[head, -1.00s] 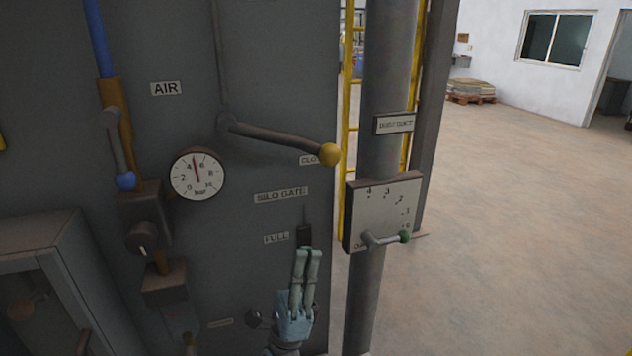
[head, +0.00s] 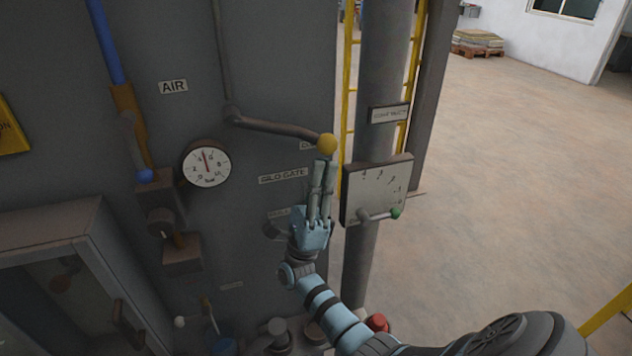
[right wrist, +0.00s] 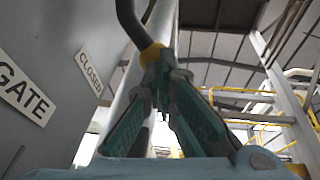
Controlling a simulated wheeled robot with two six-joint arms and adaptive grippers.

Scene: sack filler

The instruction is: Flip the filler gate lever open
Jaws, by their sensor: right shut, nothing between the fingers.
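A dark lever with a yellow ball knob (head: 327,145) juts right from its pivot on the grey panel, beside the SILO GATE label (head: 283,176). The CLOSED label, partly hidden in the head view, shows in the right wrist view (right wrist: 89,70). My right gripper (head: 325,166) points up with its fingertips just below the knob. In the right wrist view the shut, empty fingers (right wrist: 166,68) overlap the lower part of the knob (right wrist: 152,54); I cannot tell if they touch it. My left gripper is not in view.
A board with a green-knobbed handle (head: 378,190) is on the pipe (head: 372,270) just right of my gripper. A pressure gauge (head: 206,165) and blue-tipped lever (head: 144,176) are on the panel to the left. A red knob (head: 377,322) is below, beside my right arm.

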